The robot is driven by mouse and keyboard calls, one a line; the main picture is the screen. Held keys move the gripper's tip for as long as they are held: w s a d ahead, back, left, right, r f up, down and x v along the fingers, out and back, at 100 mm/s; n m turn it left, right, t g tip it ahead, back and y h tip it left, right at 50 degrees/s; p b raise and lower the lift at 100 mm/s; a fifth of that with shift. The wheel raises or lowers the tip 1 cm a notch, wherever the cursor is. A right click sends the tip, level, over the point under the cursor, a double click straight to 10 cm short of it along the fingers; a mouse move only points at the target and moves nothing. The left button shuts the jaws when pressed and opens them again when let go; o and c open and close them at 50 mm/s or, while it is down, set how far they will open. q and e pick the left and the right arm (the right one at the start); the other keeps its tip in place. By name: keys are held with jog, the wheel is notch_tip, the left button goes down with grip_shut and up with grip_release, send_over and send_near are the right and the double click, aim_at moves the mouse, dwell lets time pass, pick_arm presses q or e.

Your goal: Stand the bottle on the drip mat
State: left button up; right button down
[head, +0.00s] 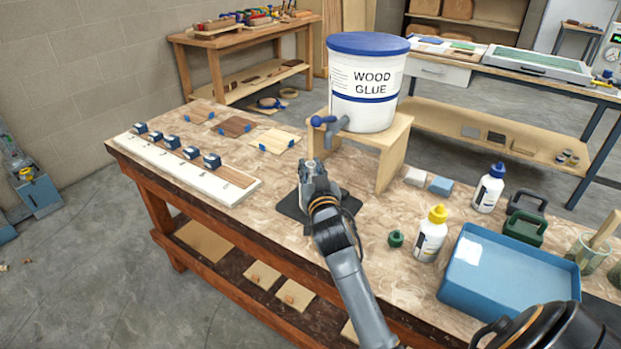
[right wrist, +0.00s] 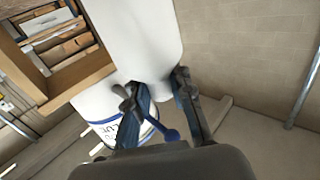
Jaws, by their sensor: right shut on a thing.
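My right gripper (head: 314,172) is over the dark drip mat (head: 292,209) in the head view, beside the wooden stand. In the right wrist view the right gripper (right wrist: 164,88) is shut on a plain white bottle (right wrist: 135,40), which lies between its two fingers. In the head view the gripper hides most or all of the bottle. I cannot tell whether the bottle's base touches the mat. The mat lies flat on the table, partly covered by my arm. My left gripper is not in view.
A wood glue bucket (head: 366,85) with a tap (head: 331,128) stands on a wooden stand (head: 391,160) close to the gripper. A green cap (head: 395,239), a yellow-capped bottle (head: 431,235), a blue-capped bottle (head: 488,190) and a blue tray (head: 505,274) are to the right.

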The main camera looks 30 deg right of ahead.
aim_at(310, 179)
notch_tip(310, 179, down, 2)
jog(key=shift+f, duration=0.25)
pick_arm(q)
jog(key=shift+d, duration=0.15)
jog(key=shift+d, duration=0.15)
pick_arm(e)
jog(key=shift+f, duration=0.15)
jog(key=c, duration=1.6)
grip_release()
jog(key=shift+f, duration=0.15)
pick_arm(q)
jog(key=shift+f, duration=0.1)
pick_arm(e)
jog(key=o, duration=0.4)
jog(key=shift+o, duration=0.2)
